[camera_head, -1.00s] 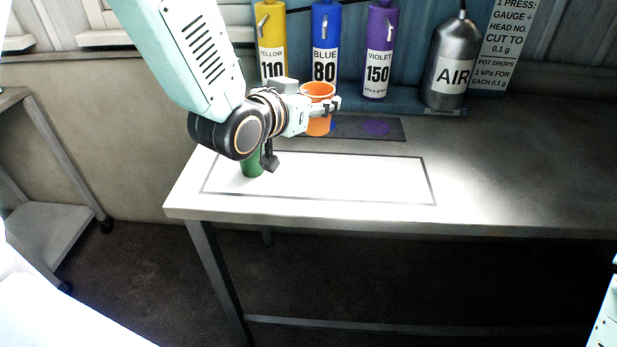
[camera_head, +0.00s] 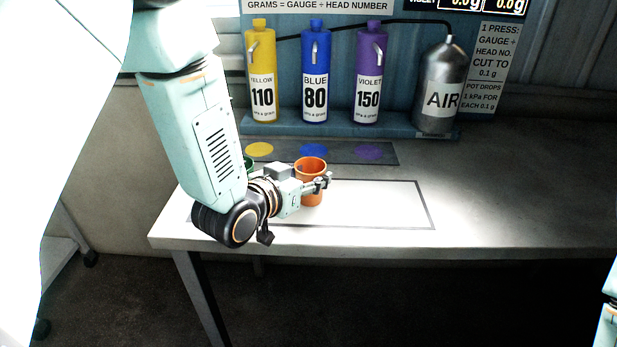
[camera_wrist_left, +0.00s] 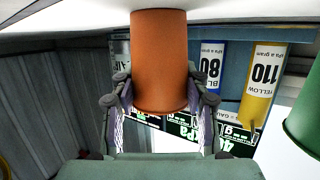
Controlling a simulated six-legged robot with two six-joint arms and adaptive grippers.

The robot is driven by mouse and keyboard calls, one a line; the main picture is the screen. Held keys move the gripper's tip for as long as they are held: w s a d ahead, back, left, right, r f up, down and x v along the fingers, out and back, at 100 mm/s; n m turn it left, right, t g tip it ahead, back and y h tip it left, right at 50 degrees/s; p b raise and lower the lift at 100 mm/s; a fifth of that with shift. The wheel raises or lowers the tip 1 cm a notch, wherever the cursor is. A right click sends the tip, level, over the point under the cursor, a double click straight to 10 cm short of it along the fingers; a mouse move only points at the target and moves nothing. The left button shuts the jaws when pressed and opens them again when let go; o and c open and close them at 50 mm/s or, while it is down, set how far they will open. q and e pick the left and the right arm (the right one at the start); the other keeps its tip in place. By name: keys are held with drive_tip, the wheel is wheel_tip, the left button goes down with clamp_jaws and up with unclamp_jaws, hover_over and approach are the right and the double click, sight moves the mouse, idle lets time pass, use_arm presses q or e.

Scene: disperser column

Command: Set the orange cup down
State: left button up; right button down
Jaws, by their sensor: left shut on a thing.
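The orange cup (camera_head: 309,168) is upright over the white outlined area (camera_head: 375,207) of the bench. My left gripper (camera_head: 319,184) is shut on it, with a finger on each side. In the left wrist view, which is upside down, the orange cup (camera_wrist_left: 160,55) sits between the fingers, its base close to the white surface. I cannot tell whether the base touches. The right gripper is not in view.
A green cup (camera_head: 249,162) stands partly hidden behind my left arm; it also shows in the wrist view (camera_wrist_left: 305,112). Behind is a dark strip (camera_head: 287,153) with yellow, blue and violet spots, then dispensers and an AIR bottle (camera_head: 440,95). The bench is clear to the right.

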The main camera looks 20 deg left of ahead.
use_arm(q)
drive_tip(key=shift+d+r, duration=0.15)
drive_tip(key=shift+d, duration=0.05)
drive_tip(key=shift+s, duration=0.1)
drive_tip(key=shift+a, duration=0.1)
drive_tip(key=o, duration=1.1)
